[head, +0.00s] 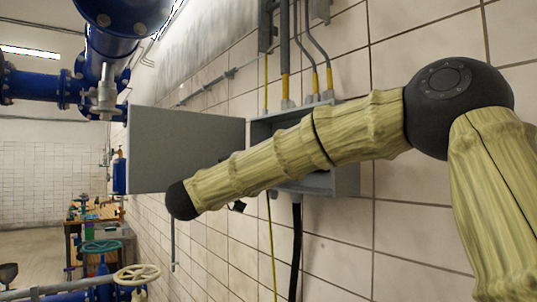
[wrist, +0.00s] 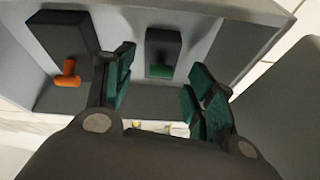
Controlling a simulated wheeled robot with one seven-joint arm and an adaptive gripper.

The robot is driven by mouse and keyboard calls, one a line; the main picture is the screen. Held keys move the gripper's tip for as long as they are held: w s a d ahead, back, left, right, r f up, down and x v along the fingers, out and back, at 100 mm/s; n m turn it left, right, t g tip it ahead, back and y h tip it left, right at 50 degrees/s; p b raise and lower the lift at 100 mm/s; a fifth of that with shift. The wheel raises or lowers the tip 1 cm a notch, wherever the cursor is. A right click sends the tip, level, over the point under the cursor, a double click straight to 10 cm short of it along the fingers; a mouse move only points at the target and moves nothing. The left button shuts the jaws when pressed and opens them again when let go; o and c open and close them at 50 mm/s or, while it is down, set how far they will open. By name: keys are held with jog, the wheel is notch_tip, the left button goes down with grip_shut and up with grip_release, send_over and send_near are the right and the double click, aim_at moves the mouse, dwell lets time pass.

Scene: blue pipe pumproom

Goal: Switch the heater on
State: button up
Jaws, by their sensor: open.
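A grey wall box (head: 345,178) with its door (head: 187,150) swung open to the left shows in the head view, partly hidden behind my arm. In the wrist view the box interior (wrist: 205,25) holds two dark switch blocks. The left block has an orange lever (wrist: 67,74). The right block has a green lever (wrist: 160,71). No label shows which one is the heater's. My gripper (wrist: 160,85) is open and empty in the wrist view, with the green lever seen between its fingers. I cannot tell if it touches anything. In the head view my arm hides the gripper and the levers.
Conduits (head: 285,50) enter the box from above, and a black cable (head: 296,250) hangs below. Blue pipes (head: 110,40) and valve handwheels (head: 137,274) stand on the left. A cluttered workbench (head: 92,215) is farther back. The tiled wall is close behind the box.

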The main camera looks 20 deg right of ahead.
jog(key=shift+s+d+r, duration=0.25)
jog(key=shift+d+r, duration=0.15)
jog(key=shift+w+d, duration=0.15)
jog(key=shift+w+d+f, duration=0.1)
jog(key=shift+w+f, duration=0.2)
jog(key=shift+w, duration=0.35)
jog(key=shift+s+r, duration=0.2)
jog(key=shift+s, duration=0.25)
jog(key=c, duration=0.3)
jog(key=shift+w+f, duration=0.1)
jog(key=shift+w, duration=0.1)
jog(key=c, duration=0.7)
